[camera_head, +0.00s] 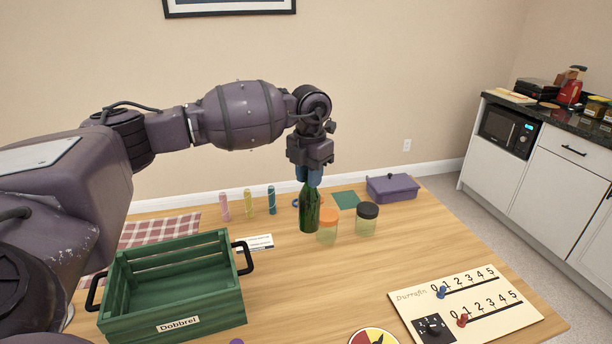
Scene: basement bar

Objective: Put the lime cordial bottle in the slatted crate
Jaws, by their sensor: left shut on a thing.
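The lime cordial bottle (309,212) looks to be the dark green bottle standing upright on the wooden table, right of the crate. My left gripper (309,178) points down over it and is shut on its neck, hiding the top. I cannot tell whether its base touches the table. The slatted crate (176,328) is green, has black side handles and a label reading "Dobbrel", and stands at the table's front left. Its visible inside looks empty. My right gripper is not in view.
Two jars, one orange-lidded (328,228) and one black-lidded (367,220), stand close right of the bottle. Three small coloured tubes (249,204) stand behind. A purple box (392,188) is at the back right; a scoring board (478,308) lies front right. The table's middle is clear.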

